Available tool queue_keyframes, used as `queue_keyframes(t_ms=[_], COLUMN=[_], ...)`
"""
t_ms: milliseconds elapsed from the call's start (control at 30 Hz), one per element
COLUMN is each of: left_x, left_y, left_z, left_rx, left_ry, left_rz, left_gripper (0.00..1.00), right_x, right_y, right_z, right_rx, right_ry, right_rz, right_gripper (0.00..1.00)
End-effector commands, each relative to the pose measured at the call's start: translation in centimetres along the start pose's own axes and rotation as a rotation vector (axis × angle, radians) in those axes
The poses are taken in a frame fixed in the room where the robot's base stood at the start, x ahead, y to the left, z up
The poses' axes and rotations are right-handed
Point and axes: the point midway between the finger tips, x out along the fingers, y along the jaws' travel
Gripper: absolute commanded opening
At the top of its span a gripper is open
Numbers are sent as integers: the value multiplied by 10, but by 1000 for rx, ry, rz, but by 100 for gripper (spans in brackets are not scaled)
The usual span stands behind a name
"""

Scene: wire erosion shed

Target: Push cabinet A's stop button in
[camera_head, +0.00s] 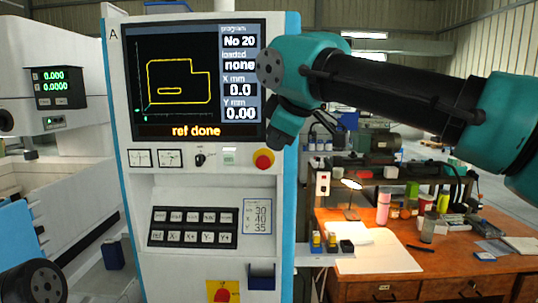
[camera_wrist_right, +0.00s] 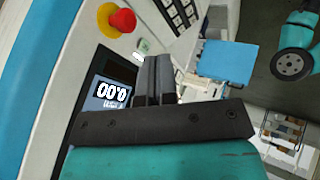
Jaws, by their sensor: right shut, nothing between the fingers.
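Cabinet A (camera_head: 145,215) is the tall white and blue console, marked with an A at its top left. Its stop button (camera_head: 263,158) is a red mushroom head on a yellow ring, right of the small controls under the screen. It also shows at the top of the right wrist view (camera_wrist_right: 122,21), standing out from its ring. My right gripper (camera_wrist_right: 157,75) is shut and empty, its dark fingers in front of the panel beside the screen's corner, apart from the button. My left gripper is out of view.
The screen (camera_head: 185,85) reads "ref done". A red knob on a yellow plate (camera_head: 222,291) sits low on the cabinet, and a keypad (camera_head: 195,227) above it. A wooden workbench (camera_head: 450,262) with bottles and tools stands right. A white machine (camera_head: 45,140) stands left.

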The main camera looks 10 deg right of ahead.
Motion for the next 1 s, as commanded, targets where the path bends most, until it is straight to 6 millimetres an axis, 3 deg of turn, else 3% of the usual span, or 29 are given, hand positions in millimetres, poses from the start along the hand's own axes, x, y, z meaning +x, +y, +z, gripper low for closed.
queue_keyframes(t_ms=[167,733,1000], left_x=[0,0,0], left_y=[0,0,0], left_z=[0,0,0], left_rx=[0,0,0], left_ry=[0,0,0], left_rz=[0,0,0], left_gripper=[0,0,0], right_x=[16,101,112], right_y=[0,0,29], right_z=[0,0,-1], right_rx=[0,0,2], right_ry=[-3,-2,-1], right_rz=[-1,-1,0], right_gripper=[0,0,0])
